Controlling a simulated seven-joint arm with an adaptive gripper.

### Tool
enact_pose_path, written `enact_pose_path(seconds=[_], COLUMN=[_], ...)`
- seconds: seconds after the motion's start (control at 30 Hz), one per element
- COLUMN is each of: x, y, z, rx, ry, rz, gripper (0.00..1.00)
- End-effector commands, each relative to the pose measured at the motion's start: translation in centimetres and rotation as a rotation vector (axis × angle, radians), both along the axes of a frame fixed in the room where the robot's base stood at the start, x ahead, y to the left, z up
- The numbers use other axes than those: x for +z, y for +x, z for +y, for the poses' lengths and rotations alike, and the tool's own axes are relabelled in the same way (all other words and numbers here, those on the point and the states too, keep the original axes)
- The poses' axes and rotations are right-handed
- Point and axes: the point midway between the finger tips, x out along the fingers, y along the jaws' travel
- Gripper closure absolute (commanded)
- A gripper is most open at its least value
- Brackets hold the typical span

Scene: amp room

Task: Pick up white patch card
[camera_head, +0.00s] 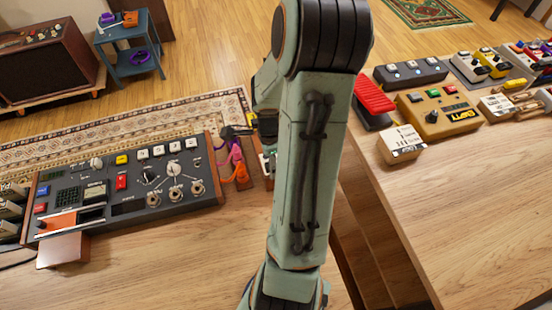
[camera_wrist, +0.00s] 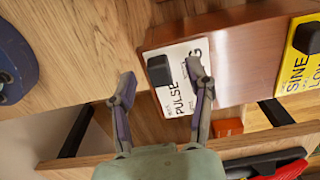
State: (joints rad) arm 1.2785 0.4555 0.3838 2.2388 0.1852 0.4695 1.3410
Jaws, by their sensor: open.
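My gripper (camera_wrist: 162,75) is open and empty in the wrist view. Its right finger overlaps the card's right part in the picture, and its left finger is left of the card over wood. I cannot tell whether either finger touches. In the head view my arm hides most of the gripper, and I cannot clearly make out this card there.
A blue rounded thing (camera_wrist: 12,65) is at far left. In the head view, a mixer console (camera_head: 120,190) stands left and a small lettered block (camera_head: 402,143) stands right, near several pedals.

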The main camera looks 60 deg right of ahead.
Motion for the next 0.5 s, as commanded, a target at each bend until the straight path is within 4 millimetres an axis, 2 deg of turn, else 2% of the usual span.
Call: enact_pose_path(seconds=[0.27, 0.4, 0.43, 0.5], x=[-0.29, -0.27, -0.27, -0.27], y=[-0.01, 0.00, 0.00, 0.00], z=[0.01, 0.01, 0.01, 0.01], rx=[0.000, 0.000, 0.000, 0.000], ry=[0.000, 0.000, 0.000, 0.000], rz=[0.000, 0.000, 0.000, 0.000], gripper=[0.48, 0.92, 1.00, 1.00])
